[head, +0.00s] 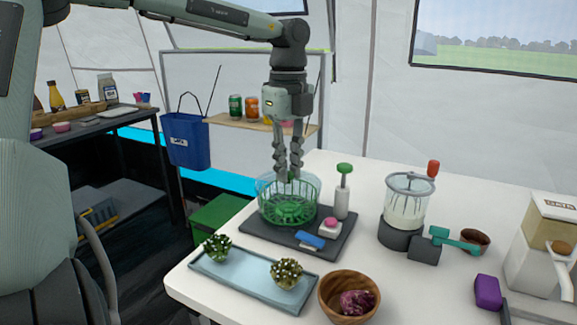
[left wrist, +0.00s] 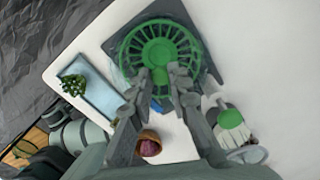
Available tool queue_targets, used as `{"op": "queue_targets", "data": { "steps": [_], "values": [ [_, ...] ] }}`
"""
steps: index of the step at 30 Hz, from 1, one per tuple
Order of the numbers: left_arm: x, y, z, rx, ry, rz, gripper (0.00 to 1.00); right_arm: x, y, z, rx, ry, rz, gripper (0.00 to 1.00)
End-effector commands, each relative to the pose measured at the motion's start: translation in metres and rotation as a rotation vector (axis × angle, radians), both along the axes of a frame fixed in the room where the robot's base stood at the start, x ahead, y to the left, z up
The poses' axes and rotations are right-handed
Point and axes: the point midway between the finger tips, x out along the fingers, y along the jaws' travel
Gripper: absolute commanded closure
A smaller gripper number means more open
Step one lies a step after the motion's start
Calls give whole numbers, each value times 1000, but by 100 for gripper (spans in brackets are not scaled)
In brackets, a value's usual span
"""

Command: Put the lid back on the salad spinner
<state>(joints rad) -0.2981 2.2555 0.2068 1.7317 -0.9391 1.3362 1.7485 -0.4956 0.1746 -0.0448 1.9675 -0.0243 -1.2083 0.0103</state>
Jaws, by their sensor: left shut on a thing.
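The salad spinner (head: 289,203) is a clear bowl with a slotted green basket inside, standing on a dark mat (head: 305,240). My left gripper (head: 289,176) points straight down at the middle of its top, shut on a small green part that looks like the lid's knob. The lid's outline is hard to tell from the bowl and basket, so I cannot tell whether it is seated. In the left wrist view, the round green slotted shape (left wrist: 150,35) lies just beyond the left fingertips (left wrist: 163,78). My right gripper is not in view.
A green-topped cylinder (head: 343,190) stands close right of the spinner. A pink-topped item (head: 329,227) and blue item (head: 310,241) lie in front. A blue tray (head: 240,276), wooden bowl (head: 348,302) and crank-topped jar (head: 406,205) stand farther out. The table's right middle has bare room.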

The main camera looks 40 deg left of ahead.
Motion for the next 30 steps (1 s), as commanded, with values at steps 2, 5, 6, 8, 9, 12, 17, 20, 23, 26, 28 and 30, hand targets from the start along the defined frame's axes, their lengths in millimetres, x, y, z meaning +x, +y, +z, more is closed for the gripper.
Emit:
{"op": "queue_targets", "data": {
  "steps": [2, 5, 6, 8, 9, 12, 17, 20, 23, 26, 28, 30],
  "values": [
    [0, 0, 1, 0, -1, 0, 100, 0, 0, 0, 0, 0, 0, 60],
    [0, 0, 1, 0, -1, 0, 100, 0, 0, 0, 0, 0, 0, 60],
    [0, 0, 1, 0, -1, 0, 100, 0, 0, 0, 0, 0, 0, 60],
    [0, 0, 1, 0, -1, 0, 76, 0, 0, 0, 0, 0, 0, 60],
    [0, 0, 1, 0, -1, 0, 71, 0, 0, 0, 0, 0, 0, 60],
    [0, 0, 1, 0, -1, 0, 59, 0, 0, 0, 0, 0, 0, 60],
    [0, 0, 0, -1, -1, 0, 58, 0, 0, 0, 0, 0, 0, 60],
    [0, 0, 0, -1, 0, 0, 53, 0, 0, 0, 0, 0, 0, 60],
    [0, 0, 0, -1, 0, 0, 41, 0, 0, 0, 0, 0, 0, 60],
    [0, 0, 0, -1, 0, 0, 38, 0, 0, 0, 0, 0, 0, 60],
    [0, 0, 0, -1, 0, 0, 38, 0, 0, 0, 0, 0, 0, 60],
    [0, 0, 0, -1, 0, 0, 38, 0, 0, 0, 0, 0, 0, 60]
  ]
}}
